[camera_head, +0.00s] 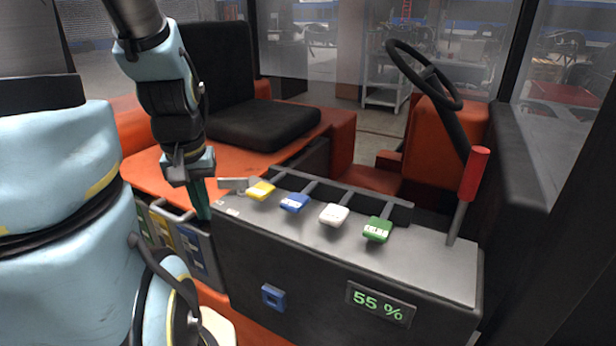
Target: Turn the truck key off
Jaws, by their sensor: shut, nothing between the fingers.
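A blue square piece with a dark centre (273,297), which looks like the key, sits on the dark front face of the truck's console (325,285). Its exact turn angle is too small to tell. My gripper (203,213) points down at the left end of the console, up and to the left of the blue piece and apart from it. Its teal fingers are together and empty. A display (381,304) to the right of the blue piece is lit and reads 55 % in green.
Yellow (261,191), blue (294,202), white (334,215) and green (378,230) levers line the console's top. A red-handled lever (474,174) stands at its right end. The steering wheel (425,75) and black seat (262,124) are behind.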

